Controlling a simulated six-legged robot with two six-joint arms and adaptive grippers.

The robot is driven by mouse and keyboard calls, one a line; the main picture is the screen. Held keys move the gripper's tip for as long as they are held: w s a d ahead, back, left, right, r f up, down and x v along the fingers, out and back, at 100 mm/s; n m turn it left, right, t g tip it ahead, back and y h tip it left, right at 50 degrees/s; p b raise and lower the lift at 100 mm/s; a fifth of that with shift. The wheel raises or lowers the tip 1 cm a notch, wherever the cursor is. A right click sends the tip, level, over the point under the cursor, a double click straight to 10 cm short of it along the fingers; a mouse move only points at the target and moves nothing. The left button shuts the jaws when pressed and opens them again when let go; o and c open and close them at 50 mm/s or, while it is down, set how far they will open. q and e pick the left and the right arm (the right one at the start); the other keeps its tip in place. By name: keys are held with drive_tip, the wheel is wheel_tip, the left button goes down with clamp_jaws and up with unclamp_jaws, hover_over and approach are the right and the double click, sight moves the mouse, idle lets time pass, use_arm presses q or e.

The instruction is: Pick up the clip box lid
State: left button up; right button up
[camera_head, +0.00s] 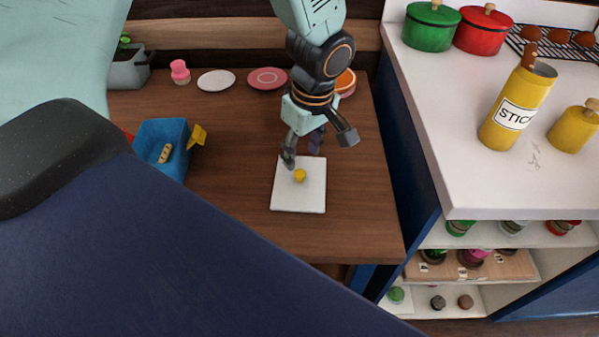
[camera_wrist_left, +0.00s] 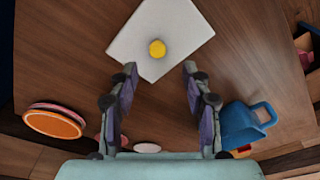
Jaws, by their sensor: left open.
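The clip box lid (camera_head: 299,198) is a flat white square with a round yellow knob (camera_head: 300,175). It lies flat on the brown wooden table. The lid (camera_wrist_left: 185,30) and its knob (camera_wrist_left: 157,48) also show in the left wrist view, just beyond the fingertips. My left gripper (camera_head: 318,148) is open and empty over the lid's far edge, its fingers spread. In the left wrist view the two fingers (camera_wrist_left: 160,67) stand apart on either side of the knob's line, not around it. My right gripper is not in view.
A blue box (camera_head: 163,135) with a yellow clip and a small item inside stands left of the lid. Plates (camera_head: 267,78), a pink object (camera_head: 180,71) and a planter (camera_head: 127,68) are at the back. A white counter (camera_head: 450,130) rises at the right.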

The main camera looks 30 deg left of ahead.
sight(300, 173)
use_arm(q)
drive_tip(key=shift+w, duration=0.2)
drive_tip(key=shift+f, duration=0.15)
drive_tip(key=shift+s+d+f+b, duration=0.3)
drive_tip(key=shift+s+f+b, duration=0.15)
drive_tip(key=shift+f, duration=0.15)
drive_tip(key=f, duration=0.1)
drive_tip(key=w+a+f+b, duration=0.1)
drive_tip(key=f, duration=0.3)
drive_tip(key=shift+w+a, duration=0.15)
drive_tip(key=shift+f+b, duration=0.35)
drive_tip(key=shift+s, duration=0.2)
drive_tip(key=shift+w, duration=0.1)
drive_tip(key=shift+a+f, duration=0.1)
drive_tip(key=shift+f, duration=0.05)
drive_tip(key=shift+c, duration=0.9)
drive_tip(key=c, duration=0.4)
clamp_jaws()
